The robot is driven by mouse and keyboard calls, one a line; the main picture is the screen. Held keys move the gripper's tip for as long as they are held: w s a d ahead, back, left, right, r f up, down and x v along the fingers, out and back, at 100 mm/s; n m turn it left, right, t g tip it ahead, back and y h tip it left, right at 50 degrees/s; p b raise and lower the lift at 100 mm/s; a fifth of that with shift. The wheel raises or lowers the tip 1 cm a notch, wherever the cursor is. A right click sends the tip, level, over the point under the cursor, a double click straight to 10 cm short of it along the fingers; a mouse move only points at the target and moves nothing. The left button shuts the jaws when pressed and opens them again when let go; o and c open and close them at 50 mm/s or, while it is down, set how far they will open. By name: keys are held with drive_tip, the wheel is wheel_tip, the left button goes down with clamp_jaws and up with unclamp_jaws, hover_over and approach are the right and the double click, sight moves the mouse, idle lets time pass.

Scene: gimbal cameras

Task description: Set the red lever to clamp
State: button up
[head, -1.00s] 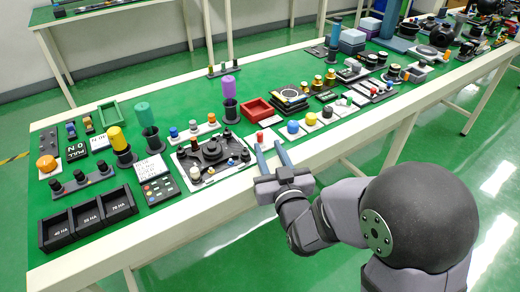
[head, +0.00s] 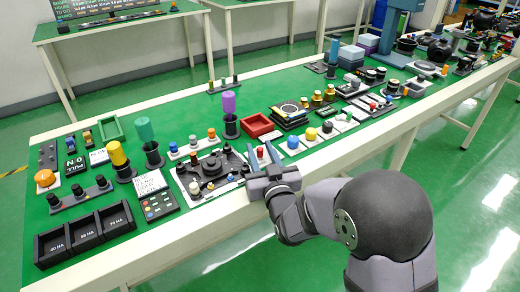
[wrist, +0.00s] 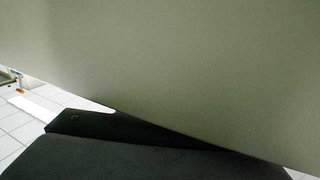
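My gripper (head: 258,146) is at the table's front edge in the head view, its two blue fingers apart and pointing onto the table. A small red-topped piece (head: 260,152) shows between the fingers; it may be the red lever, but its shape and any clamp marking are too small to tell. I cannot tell whether the fingers touch it. In the wrist view, a plain grey-beige surface fills most of the picture, with dark parts along the bottom. No lever shows there.
A black plate with round parts (head: 212,172) lies just left of my gripper. A blue knob (head: 293,142) and a yellow knob (head: 310,134) stand to the right. A red tray (head: 257,125) and a purple cylinder (head: 229,103) are behind. The green table (head: 190,115) has free room at the back.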

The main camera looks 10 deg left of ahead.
drive_tip(key=shift+w+a, duration=0.15)
drive_tip(key=shift+w, duration=0.15)
drive_tip(key=shift+c, duration=0.3)
clamp_jaws()
drive_tip(key=shift+n+y, duration=0.3)
drive_tip(key=shift+y, duration=0.2)
drive_tip(key=shift+w+d+n+g+y+b, duration=0.15)
drive_tip(key=shift+d+n+g+y+b, duration=0.15)
drive_tip(key=shift+n+g+y, duration=0.45)
drive_tip(key=shift+w+d+n+g+y+b, duration=0.15)
drive_tip(key=shift+d+n+g+y, duration=0.15)
drive_tip(key=shift+n+g+y, duration=0.45)
drive_tip(key=n+g+y, duration=0.1)
drive_tip(key=n+g+y+p, duration=0.2)
drive_tip(key=g, duration=0.1)
drive_tip(key=shift+w+d+r+y, duration=0.1)
drive_tip(key=shift+w+d+y, duration=0.2)
drive_tip(key=shift+d, duration=0.1)
drive_tip(key=shift+w+d+n+g+y+p, duration=0.1)
drive_tip(key=shift+w+n+g+y+p, duration=0.1)
drive_tip(key=shift+n+g+y+p, duration=0.95)
drive_tip(key=shift+g+h+b, duration=0.25)
drive_tip(key=shift+g+b, duration=0.05)
drive_tip(key=shift+g, duration=0.35)
